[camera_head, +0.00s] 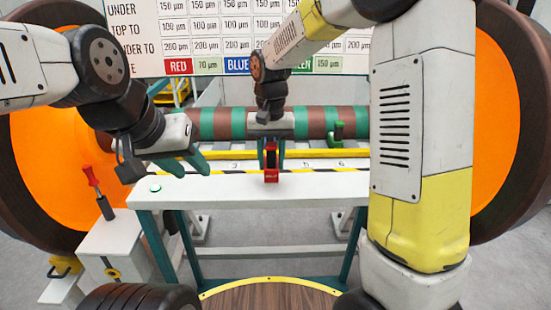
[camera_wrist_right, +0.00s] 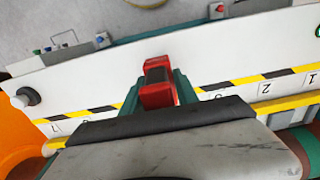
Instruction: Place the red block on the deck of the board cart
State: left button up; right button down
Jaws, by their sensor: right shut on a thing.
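The red block (camera_head: 271,175) is between the teal fingers of my right gripper (camera_head: 272,160), which is shut on it. In the right wrist view the red block (camera_wrist_right: 157,93) has a dark recessed face and shows between the fingers (camera_wrist_right: 158,88). It is over the white bench top; I cannot tell whether it touches it. My left gripper (camera_head: 194,172) is open and empty above the bench's left end. A wooden deck (camera_head: 270,298) with a yellow rim shows at the bottom edge; I cannot tell whether it is the board cart's.
The white bench (camera_head: 320,188) has teal legs and striped, numbered tape. Behind it lies a green-and-brown banded axle (camera_head: 220,123) between large orange wheels (camera_head: 45,165). A red-handled tool (camera_head: 97,190) stands on a pale box at left. A tolerance chart (camera_head: 230,30) stands behind.

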aim_at(271, 170)
jog(key=shift+s+f, duration=0.15)
jog(key=shift+f, duration=0.5)
jog(key=shift+s+f, duration=0.15)
jog(key=shift+f, duration=0.65)
jog(key=shift+w+f, duration=0.1)
jog(key=shift+f, duration=0.05)
jog(key=c, duration=0.9)
grip_release()
